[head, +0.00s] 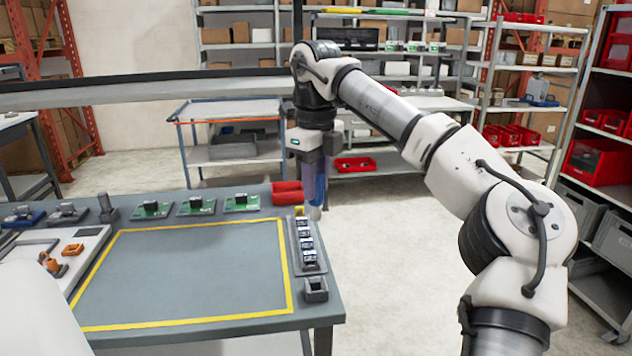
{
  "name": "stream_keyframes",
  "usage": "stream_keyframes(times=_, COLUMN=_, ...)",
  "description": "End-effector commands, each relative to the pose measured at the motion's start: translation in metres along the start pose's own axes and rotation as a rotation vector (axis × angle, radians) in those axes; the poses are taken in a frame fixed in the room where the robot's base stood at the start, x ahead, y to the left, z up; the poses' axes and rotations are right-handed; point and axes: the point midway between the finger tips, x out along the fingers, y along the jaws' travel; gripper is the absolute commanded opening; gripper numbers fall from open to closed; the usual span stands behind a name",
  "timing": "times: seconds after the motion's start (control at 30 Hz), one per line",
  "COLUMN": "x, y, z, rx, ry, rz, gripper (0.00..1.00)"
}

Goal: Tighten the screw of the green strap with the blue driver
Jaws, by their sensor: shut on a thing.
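My gripper (311,178) points down at the back right corner of the grey workbench (200,275). It is shut on a slim blue object, which looks like the blue driver (320,187). The driver hangs roughly upright, and its lower end is beside the table's right edge. Part of it is hidden by the fingers. I cannot make out a green strap or its screw. Several green boards with dark blocks (241,203) stand along the back edge of the bench.
A grey tray with several small dark-and-white units (307,243) lies along the right edge, with a small dark holder (316,290) in front. A red bin (287,193) is near the gripper. Orange parts (50,263) lie at left. The yellow-outlined area is bare.

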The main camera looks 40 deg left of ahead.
Motion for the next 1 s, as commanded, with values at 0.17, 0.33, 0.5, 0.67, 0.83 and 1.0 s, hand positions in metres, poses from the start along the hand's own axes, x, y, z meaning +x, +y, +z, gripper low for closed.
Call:
stream_keyframes(times=0.17, x=0.0, y=0.0, z=0.0, rx=0.0, ry=0.0, rz=0.0, gripper=0.0)
stream_keyframes(times=0.33, x=-0.007, y=0.0, z=0.0, rx=0.0, ry=0.0, rz=0.0, gripper=0.0)
stream_keyframes(times=0.5, x=-0.023, y=0.0, z=0.0, rx=0.001, ry=-0.001, rz=0.0, gripper=0.0)
stream_keyframes(times=0.67, x=-0.037, y=0.0, z=0.0, rx=0.001, ry=-0.001, rz=0.0, gripper=0.0)
stream_keyframes(times=0.83, x=-0.05, y=0.0, z=0.0, rx=0.001, ry=-0.001, rz=0.0, gripper=0.0)
stream_keyframes(times=1.0, x=-0.05, y=0.0, z=0.0, rx=0.001, ry=0.0, rz=0.0, gripper=0.0)
